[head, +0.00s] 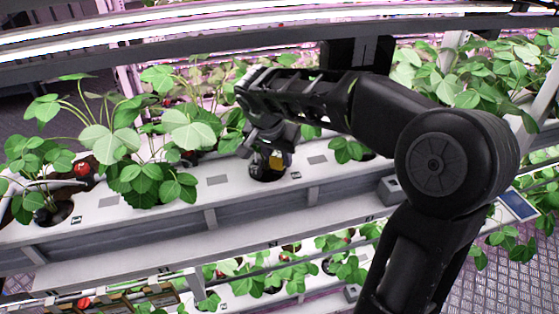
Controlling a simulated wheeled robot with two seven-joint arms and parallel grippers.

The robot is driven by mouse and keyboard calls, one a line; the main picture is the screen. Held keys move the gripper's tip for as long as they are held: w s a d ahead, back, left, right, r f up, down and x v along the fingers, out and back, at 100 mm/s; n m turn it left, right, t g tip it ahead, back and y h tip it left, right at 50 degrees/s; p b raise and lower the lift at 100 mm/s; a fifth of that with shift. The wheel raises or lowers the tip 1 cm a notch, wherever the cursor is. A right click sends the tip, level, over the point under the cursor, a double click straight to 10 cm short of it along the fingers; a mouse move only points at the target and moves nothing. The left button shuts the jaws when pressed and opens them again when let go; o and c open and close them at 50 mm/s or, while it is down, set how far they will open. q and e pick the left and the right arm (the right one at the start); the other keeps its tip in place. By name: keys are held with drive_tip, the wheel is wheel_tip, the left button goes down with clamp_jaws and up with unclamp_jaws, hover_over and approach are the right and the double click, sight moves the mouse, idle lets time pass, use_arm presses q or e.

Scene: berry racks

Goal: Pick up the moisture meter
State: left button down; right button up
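My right gripper (264,142) reaches in from the right, fingers pointing down over a round planting hole (258,174) in the white trough. A small dark object with a yellow face (276,161) is right at its fingertips, at the hole; it looks like the moisture meter. The gripper covers much of it. I cannot tell whether the fingers are closed on it or only around it. My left gripper is not in view.
Leafy strawberry plants (130,150) fill the trough (120,210) to the left, with red berries (82,168). More plants (480,65) stand at the right. A lower tier with plants (340,262) runs beneath. A lamp bar (200,30) crosses above.

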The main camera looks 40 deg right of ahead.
clamp_jaws()
drive_tip(key=shift+r, duration=0.1)
